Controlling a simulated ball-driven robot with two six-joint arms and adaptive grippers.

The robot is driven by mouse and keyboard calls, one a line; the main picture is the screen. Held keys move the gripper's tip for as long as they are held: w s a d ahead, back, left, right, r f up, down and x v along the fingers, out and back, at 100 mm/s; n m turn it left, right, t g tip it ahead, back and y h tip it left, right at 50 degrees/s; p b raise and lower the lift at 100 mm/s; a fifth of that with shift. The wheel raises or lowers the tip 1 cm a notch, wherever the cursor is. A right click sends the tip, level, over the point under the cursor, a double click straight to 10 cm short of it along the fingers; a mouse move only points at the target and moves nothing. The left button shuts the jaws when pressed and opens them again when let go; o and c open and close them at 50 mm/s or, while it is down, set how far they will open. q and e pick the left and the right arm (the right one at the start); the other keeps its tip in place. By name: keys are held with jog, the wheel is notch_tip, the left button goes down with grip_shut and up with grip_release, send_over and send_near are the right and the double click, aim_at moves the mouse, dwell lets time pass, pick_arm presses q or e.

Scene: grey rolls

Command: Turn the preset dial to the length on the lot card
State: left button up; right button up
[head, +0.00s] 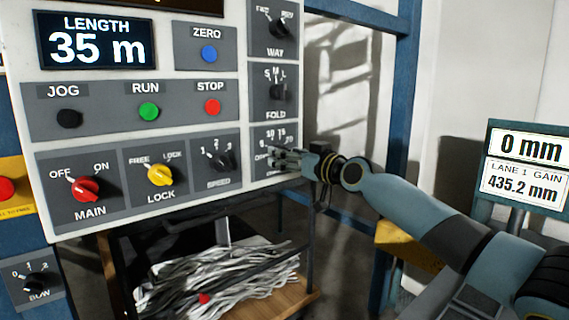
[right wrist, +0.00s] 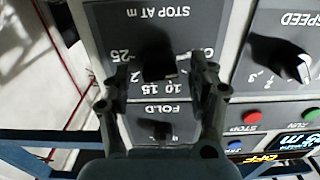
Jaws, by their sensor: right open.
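The preset dial is a black knob on a grey plate marked STOP AT m, seen upside down in the right wrist view (right wrist: 156,64). Numbers such as 10, 15 and 25 ring it; its pointer direction is too dark to tell. My right gripper (right wrist: 158,80) is open, one finger on either side of the knob; contact cannot be told. In the head view my right gripper (head: 285,158) covers most of the dial's plate (head: 262,137) at the panel's lower right. My left gripper is not in view. I see no lot card.
The FOLD dial (head: 279,92) sits just above, and the SPEED dial (head: 222,161) just left. The length display (head: 95,42) reads 35 m. A blue post (head: 396,110) stands right of the panel. A sign (head: 526,165) reads 0 mm and 435.2 mm.

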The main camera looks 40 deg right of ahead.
jog(key=shift+w, duration=0.65)
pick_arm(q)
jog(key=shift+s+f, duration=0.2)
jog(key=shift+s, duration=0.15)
pick_arm(e)
jog(key=shift+a, duration=0.1)
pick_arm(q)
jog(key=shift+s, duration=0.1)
pick_arm(e)
jog(key=c, duration=1.2)
jog(key=shift+o, duration=0.2)
jog(key=m, duration=0.3)
jog(key=shift+m, duration=0.4)
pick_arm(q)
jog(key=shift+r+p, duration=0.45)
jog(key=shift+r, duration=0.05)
pick_arm(e)
jog(key=shift+m, duration=1.9)
